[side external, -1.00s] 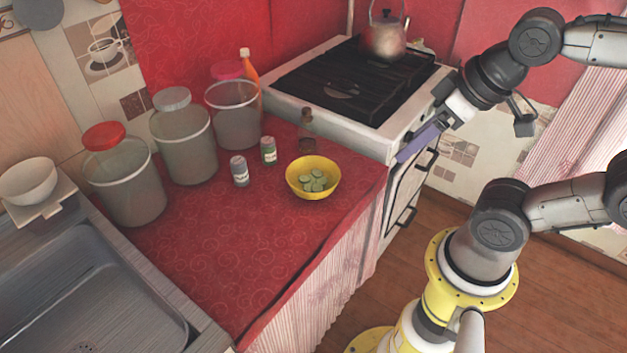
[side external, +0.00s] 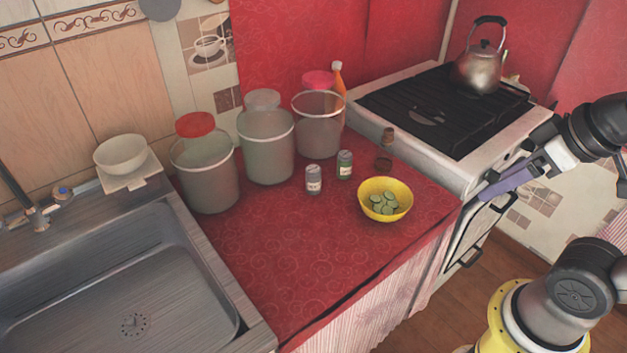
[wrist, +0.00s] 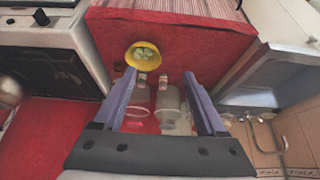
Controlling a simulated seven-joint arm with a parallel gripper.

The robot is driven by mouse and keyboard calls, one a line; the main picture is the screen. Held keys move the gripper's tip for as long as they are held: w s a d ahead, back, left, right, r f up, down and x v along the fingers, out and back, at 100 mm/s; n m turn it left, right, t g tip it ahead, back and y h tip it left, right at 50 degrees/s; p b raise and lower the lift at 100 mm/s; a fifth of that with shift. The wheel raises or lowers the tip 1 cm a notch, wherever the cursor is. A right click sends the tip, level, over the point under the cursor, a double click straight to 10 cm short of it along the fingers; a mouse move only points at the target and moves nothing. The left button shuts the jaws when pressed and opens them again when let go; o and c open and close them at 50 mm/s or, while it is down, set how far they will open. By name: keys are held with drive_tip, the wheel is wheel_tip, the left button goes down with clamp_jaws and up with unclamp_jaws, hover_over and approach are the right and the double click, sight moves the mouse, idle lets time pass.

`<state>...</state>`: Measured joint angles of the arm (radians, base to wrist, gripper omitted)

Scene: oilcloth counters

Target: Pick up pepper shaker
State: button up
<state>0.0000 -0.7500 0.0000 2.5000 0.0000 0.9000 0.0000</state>
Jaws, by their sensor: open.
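In the wrist view the green shaker (wrist: 142,79) and the grey shaker (wrist: 163,81) appear between my purple fingers. My gripper (side external: 487,194) is open and empty, by the stove's front corner, well apart from both shakers. The wrist view shows its spread fingers (wrist: 160,74).
A yellow bowl (side external: 385,215) of green slices stands in front of the shakers. Several large canisters, including a red-lidded one (side external: 204,170), stand behind. A brown bottle (side external: 385,150) is near the stove (side external: 420,147). The sink (side external: 120,290) is left; the front counter is clear.

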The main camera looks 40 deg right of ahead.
drive_tip(key=shift+o, duration=1.1)
